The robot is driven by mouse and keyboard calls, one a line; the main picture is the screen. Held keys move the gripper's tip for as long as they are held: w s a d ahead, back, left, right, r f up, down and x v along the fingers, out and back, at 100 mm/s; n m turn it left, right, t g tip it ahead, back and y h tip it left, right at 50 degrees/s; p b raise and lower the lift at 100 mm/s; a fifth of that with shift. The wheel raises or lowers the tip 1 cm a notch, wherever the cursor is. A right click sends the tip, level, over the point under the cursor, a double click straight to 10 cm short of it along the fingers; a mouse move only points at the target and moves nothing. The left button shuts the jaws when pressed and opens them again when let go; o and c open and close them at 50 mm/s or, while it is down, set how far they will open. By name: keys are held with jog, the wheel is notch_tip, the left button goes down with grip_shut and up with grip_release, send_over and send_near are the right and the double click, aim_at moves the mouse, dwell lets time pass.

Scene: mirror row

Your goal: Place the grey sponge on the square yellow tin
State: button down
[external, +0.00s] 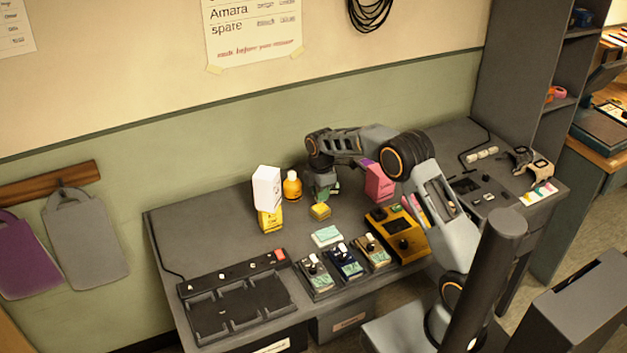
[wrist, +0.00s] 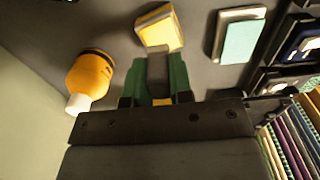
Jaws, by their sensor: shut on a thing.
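My gripper (external: 325,194) hangs over the grey bench, pointing down. In the wrist view its green fingers (wrist: 160,75) are shut on the grey sponge (wrist: 158,68), a small grey block between them. The sponge cannot be made out clearly in the external view. The square yellow tin (external: 320,211) is a low yellow block on the bench, just below my gripper. It also shows in the wrist view (wrist: 158,28), just beyond the fingertips, with a paler face. The sponge appears apart from the tin, but the exact gap is hard to tell.
An orange bottle (external: 292,186) and a white carton (external: 267,188) by a yellow box (external: 270,219) stand left of the tin. A pink box (external: 379,183) stands right. A pale green-topped block (external: 327,236) and several pedals (external: 346,262) lie in front.

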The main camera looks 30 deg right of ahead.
jog(key=shift+f, duration=1.4)
jog(key=shift+f, duration=0.1)
jog(key=shift+f, duration=0.1)
jog(key=c, duration=1)
grip_release()
notch_tip(320, 180, up, 12)
jog(key=shift+f, duration=0.25)
jog(key=s+d+r+m+t, duration=0.1)
jog(key=s+d+r+m, duration=0.2)
jog(key=s, duration=0.4)
jog(key=s+d+r+m+t, duration=0.1)
jog(key=s+r+m, duration=0.35)
jog(key=s, duration=0.25)
jog(key=s+d+r+m+t, duration=0.1)
jog(key=s+d+r+m, duration=0.1)
jog(key=s+m, duration=0.4)
jog(key=s+f+m, duration=0.1)
jog(key=s, duration=0.2)
jog(key=s+d+f+m, duration=0.1)
jog(key=s+m, duration=0.1)
jog(key=s, duration=0.2)
jog(key=s+f+m, duration=0.1)
jog(key=s, duration=0.3)
jog(key=shift+d+m+t, duration=0.25)
jog(key=shift+d+t, duration=0.15)
jog(key=shift+w, duration=0.1)
